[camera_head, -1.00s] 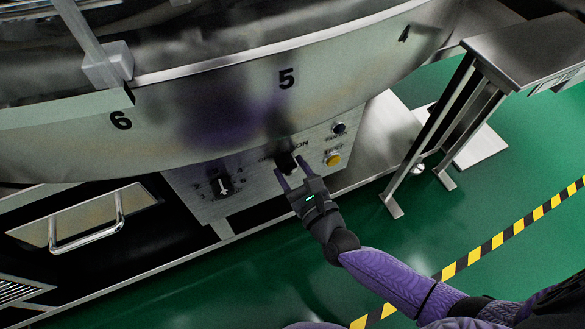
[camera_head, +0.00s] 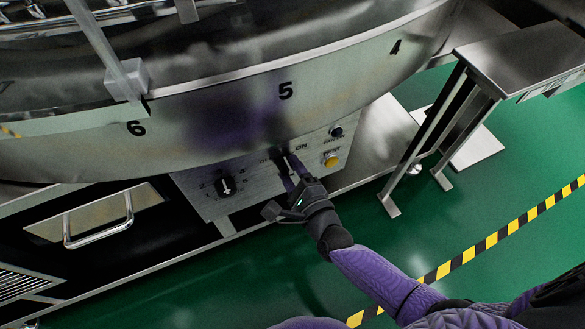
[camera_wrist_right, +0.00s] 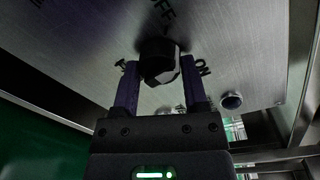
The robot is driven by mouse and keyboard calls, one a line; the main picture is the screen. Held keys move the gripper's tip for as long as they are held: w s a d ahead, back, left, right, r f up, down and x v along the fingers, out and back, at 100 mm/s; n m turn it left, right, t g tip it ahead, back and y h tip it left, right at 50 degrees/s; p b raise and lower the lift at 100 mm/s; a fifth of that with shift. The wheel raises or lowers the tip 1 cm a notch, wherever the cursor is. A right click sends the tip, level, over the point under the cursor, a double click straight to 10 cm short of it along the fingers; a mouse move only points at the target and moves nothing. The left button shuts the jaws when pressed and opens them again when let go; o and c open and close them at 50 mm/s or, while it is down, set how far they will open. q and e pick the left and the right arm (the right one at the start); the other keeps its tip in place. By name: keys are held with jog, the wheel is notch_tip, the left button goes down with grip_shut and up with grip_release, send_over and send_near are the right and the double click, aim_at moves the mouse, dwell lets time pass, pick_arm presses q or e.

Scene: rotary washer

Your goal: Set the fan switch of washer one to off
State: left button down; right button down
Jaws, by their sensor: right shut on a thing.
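The fan switch is a black rotary knob (camera_wrist_right: 158,58) on the brushed metal control panel (camera_wrist_right: 85,45). In the wrist view OFF is printed above it and ON to its right. In the head view the knob (camera_head: 283,157) is partly hidden by the fingers. My right gripper (camera_head: 289,168) is at the panel, shut on the knob, with one dark purple finger on either side of it in the wrist view (camera_wrist_right: 160,75). Which mark the knob points to cannot be told. My left gripper is not in view.
A second black knob (camera_head: 226,186) is to the left on the panel. A yellow button (camera_head: 331,160) and a dark button (camera_head: 336,131) are to the right. The curved washer rim (camera_head: 230,112) overhangs above. A metal stand (camera_head: 520,50) is at right; green floor is clear in front.

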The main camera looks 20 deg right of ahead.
jog(key=n+p, duration=0.1)
jog(key=n, duration=0.3)
jog(key=shift+h, duration=0.3)
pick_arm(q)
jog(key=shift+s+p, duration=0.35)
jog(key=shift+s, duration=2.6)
pick_arm(e)
jog(key=shift+n, duration=1.6)
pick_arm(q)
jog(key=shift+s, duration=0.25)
pick_arm(e)
jog(key=shift+c, duration=0.6)
grip_release()
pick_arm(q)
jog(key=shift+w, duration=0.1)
